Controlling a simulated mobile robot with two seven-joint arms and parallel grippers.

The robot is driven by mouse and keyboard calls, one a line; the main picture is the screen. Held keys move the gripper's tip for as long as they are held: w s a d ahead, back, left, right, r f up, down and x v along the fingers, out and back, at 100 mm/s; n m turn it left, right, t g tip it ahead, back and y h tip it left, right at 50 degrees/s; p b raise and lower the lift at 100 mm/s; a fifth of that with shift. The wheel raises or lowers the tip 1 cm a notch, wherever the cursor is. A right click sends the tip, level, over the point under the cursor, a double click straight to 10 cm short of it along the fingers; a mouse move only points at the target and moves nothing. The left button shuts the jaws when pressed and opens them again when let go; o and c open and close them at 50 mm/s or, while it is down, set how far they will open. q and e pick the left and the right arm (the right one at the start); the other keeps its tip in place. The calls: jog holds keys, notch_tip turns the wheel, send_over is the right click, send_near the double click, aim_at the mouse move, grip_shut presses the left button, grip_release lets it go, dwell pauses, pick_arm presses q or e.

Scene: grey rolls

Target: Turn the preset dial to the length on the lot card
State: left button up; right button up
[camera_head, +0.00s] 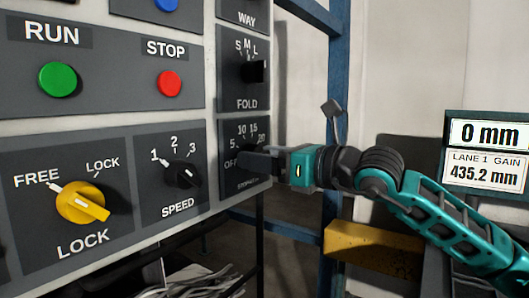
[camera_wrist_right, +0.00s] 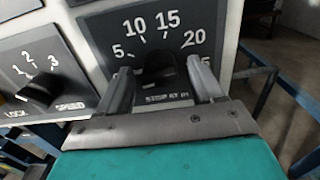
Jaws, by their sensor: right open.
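The preset dial is a black knob (camera_wrist_right: 160,68) on a dark plate with marks 5, 10, 15 and 20; small lettering below it seems to read STOP AT M. In the head view its plate (camera_head: 232,132) also shows an OFF mark, and my gripper covers the knob. My right gripper (camera_head: 250,161) reaches it from the right. In the wrist view the fingers of this gripper (camera_wrist_right: 163,88) are apart, one on each side of the knob; I cannot tell whether they touch it. Which mark the knob points at is unclear. No lot card is recognisable. My left gripper is out of view.
The yellow LOCK knob (camera_head: 82,203), the SPEED knob (camera_head: 183,174) and the FOLD knob (camera_head: 255,71) are close by on the panel. Green RUN (camera_head: 58,79) and red STOP (camera_head: 169,84) buttons sit above. A display (camera_head: 487,152) reads 0 mm and 435.2 mm. A blue post (camera_head: 338,90) stands behind my arm.

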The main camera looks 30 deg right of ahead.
jog(key=shift+c, duration=0.4)
jog(key=c, duration=0.9)
jog(key=shift+c, duration=0.2)
